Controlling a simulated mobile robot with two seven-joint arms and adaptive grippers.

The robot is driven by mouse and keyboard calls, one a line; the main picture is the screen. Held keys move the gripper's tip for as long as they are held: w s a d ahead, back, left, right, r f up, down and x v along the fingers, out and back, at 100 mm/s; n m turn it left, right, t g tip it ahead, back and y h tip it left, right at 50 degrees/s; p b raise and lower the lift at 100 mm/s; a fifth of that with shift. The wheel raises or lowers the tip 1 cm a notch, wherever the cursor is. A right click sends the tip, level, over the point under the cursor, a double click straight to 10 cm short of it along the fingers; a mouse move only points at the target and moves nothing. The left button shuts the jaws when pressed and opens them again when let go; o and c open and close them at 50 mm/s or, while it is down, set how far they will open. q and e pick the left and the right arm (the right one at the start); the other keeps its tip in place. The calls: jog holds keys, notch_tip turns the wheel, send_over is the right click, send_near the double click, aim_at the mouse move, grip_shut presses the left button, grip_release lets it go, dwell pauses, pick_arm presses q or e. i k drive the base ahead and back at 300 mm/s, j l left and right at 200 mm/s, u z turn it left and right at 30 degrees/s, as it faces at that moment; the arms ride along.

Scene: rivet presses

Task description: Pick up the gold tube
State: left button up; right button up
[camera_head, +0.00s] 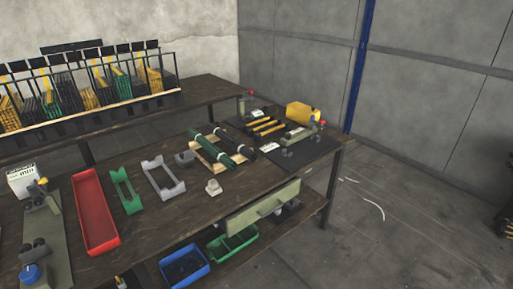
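No single thing is clearly the gold tube. Several yellow-gold bars (266,126) lie on a dark mat at the far right of the workbench (150,240); they are too small to tell whether they are tubes. A long rack (100,119) on the back table holds many upright yellow, green and black pieces. Dark green and black tubes (226,146) lie across a light wooden holder (209,160) on the bench. Neither of my grippers shows in this view.
A red tray (95,212), green holder (125,190) and grey holder (162,178) lie on the bench. A press (44,235) stands at left, a yellow box (302,112) at the far right. Blue (185,267) and green (233,243) bins sit below. Floor at right is mostly clear.

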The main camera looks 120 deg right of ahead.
aim_at(258, 136)
jog(key=z, duration=3.3)
jog(key=i+l+z, duration=0.3)
jog(key=i+l, duration=0.35)
jog(key=l, duration=0.15)
jog(key=i+l, duration=0.4)
